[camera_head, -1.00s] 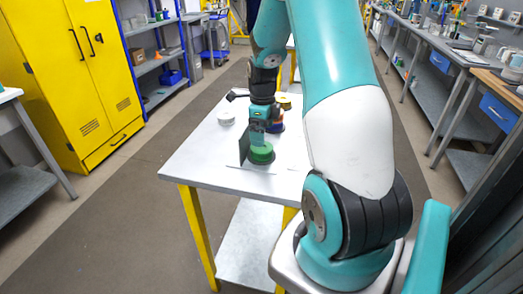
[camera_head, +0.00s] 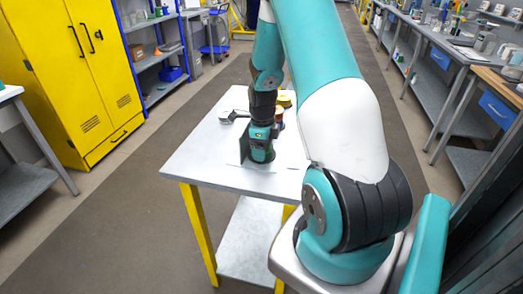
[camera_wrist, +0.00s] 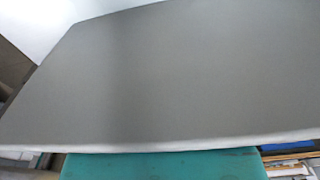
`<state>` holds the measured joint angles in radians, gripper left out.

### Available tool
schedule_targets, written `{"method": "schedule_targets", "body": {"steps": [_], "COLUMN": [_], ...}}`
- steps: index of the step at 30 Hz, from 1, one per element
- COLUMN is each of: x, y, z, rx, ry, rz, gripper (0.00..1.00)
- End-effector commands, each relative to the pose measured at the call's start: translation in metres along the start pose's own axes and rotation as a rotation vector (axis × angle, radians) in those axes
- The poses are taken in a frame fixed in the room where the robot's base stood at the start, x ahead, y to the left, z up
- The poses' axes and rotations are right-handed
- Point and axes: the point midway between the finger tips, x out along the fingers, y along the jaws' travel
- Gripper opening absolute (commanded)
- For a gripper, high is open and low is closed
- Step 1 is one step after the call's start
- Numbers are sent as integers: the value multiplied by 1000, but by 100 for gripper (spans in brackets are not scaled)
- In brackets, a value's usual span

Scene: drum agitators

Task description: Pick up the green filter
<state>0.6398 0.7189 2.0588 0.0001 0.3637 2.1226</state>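The green filter (camera_head: 262,157) stands on the white table in the head view, near the front edge. Only a dark green part of it shows, below my gripper. My gripper (camera_head: 259,150) points down and has come down over the filter. The filter cannot be made out there.
The white table (camera_head: 205,160) has yellow legs. A reddish item (camera_head: 278,117) and a yellow one (camera_head: 284,100) stand behind my gripper. A yellow cabinet (camera_head: 75,90) is at left, a long workbench (camera_head: 460,55) at right. The table's left side is clear.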

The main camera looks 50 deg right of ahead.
Motion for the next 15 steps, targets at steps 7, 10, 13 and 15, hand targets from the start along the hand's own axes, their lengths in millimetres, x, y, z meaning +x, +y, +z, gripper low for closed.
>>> {"method": "schedule_targets", "body": {"steps": [7, 10, 13, 15], "x": [0, -1, -6, -11], "y": [0, 0, 0, 0], "z": [0, 0, 0, 0], "rx": [0, 0, 0, 0], "ry": [0, 0, -1, -1], "rz": [0, 0, -2, -2], "gripper": [50, 50, 50, 50]}}
